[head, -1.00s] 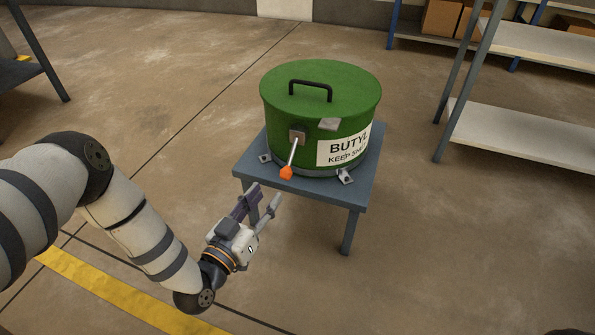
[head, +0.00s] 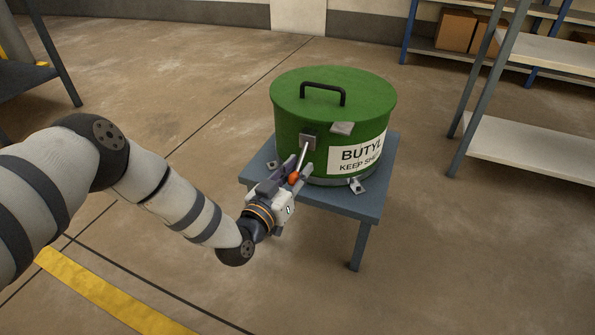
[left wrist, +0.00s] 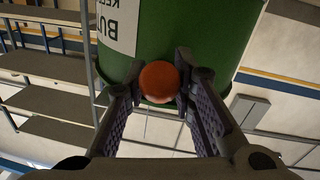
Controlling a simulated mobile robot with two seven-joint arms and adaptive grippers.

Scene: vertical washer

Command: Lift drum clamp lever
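A green drum (head: 330,118) with a black lid handle (head: 323,92) stands on a blue-grey table (head: 340,205). A metal clamp lever (head: 302,158) hangs down from a plate on its front and ends in an orange knob (head: 293,178). My left gripper (head: 287,180) is at the knob. In the left wrist view the knob (left wrist: 159,78) sits between the fingertips of my open left gripper (left wrist: 159,85), with small gaps apparent on each side. The drum wall (left wrist: 200,35) is just beyond. My right gripper is in neither view.
Metal brackets (head: 357,186) sit at the drum's base on the tabletop. A shelf rack (head: 520,150) stands to the right, and another stand (head: 25,80) is at the far left. The floor around the table is clear.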

